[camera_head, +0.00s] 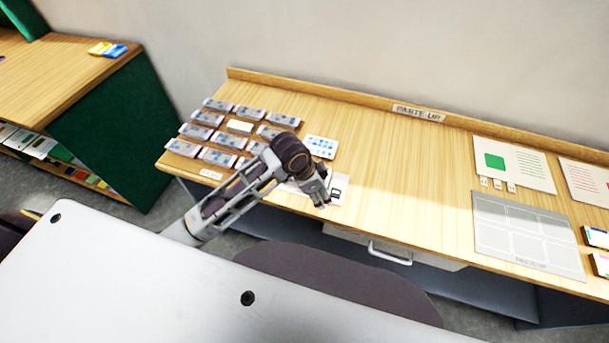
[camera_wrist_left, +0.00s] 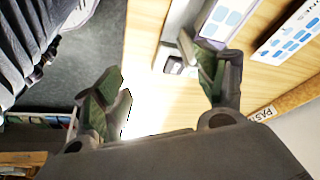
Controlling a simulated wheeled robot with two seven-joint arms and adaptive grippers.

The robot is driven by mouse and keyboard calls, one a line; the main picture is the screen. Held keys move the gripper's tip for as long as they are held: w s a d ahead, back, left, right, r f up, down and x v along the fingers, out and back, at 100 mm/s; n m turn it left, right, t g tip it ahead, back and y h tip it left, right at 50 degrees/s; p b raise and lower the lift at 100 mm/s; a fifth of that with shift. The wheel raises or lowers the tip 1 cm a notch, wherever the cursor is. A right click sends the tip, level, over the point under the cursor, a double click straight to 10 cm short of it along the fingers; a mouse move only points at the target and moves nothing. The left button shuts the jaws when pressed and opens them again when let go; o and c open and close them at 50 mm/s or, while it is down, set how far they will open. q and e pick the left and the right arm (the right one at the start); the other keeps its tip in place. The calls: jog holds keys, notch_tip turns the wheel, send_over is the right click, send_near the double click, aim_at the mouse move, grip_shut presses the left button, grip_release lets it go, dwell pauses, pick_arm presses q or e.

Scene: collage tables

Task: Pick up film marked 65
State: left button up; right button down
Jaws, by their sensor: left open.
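Several small grey-blue film pieces (camera_head: 217,157) lie in rows at the left end of the paste-up table (camera_head: 400,160). Their markings are too small to read, so I cannot tell which is marked 65. My left gripper (camera_head: 324,194) is over the table's front edge, right of these rows, beside a white sheet (camera_head: 341,182). In the left wrist view the left gripper (camera_wrist_left: 163,85) is open, with nothing between its fingers. A small dark-marked piece (camera_wrist_left: 175,64) lies beyond the fingers. My right gripper is not in view.
A card with blue patches (camera_head: 320,147) lies behind the left gripper. A grey layout board (camera_head: 525,238) and printed sheets (camera_head: 512,163) are at the right. The table's middle is clear. A drawer with a handle (camera_head: 390,252) is below the front edge.

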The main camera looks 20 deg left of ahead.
pick_arm(q)
jog(key=w+a+r+m+g+y, duration=0.2)
jog(key=w+a+r+m, duration=0.4)
jog(key=w+a+r, duration=0.2)
jog(key=shift+a+r+g, duration=0.3)
jog(key=shift+a+r, duration=0.45)
jog(key=shift+a, duration=0.05)
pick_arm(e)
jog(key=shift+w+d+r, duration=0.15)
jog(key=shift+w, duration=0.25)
pick_arm(q)
jog(key=shift+w, duration=0.1)
jog(key=f, duration=0.5)
jog(key=d+f, duration=0.1)
jog(key=f, duration=0.1)
jog(key=shift+f+p, duration=0.4)
jog(key=shift+f, duration=0.4)
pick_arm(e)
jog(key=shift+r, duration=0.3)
pick_arm(q)
jog(key=shift+f, duration=0.15)
